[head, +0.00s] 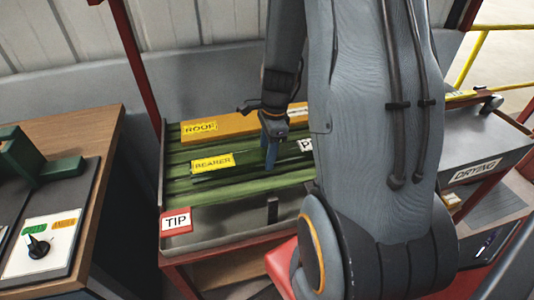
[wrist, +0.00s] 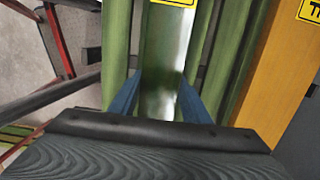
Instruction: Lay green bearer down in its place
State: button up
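The green bearer (head: 245,160) has a yellow BEARER label and lies lengthwise over the tray (head: 222,238) among other green bars. A dark line runs under its front edge; I cannot tell whether it rests or hangs just above. My gripper (head: 271,157) points down at it with blue fingers. In the wrist view the fingers of my gripper (wrist: 160,106) press close on both sides of the green bearer (wrist: 165,55), whose yellow label is cut off at the top. My arm hides the bearer's right end in the head view.
An orange bar (head: 230,124) labelled ROOF lies behind. A TIP sign (head: 176,221) marks the tray's front left corner. A red post (head: 133,60) rises at the left. A wooden bench (head: 85,130) with a knob panel (head: 40,245) stands left. A DRYING surface (head: 475,150) is right.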

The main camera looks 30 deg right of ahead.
jog(key=o, duration=0.5)
jog(key=shift+c, duration=0.2)
notch_tip(320, 180, up, 12)
jog(key=d+b, duration=0.1)
jog(key=s+a+f+n, duration=0.1)
jog(key=s+a+n, duration=0.2)
jog(key=a+n, duration=0.4)
jog(key=s+a+f+n+h, duration=0.1)
jog(key=s+a+n, duration=0.3)
jog(key=n, duration=1)
jog(key=shift+s+a+f, duration=0.3)
jog(key=shift+a, duration=1.15)
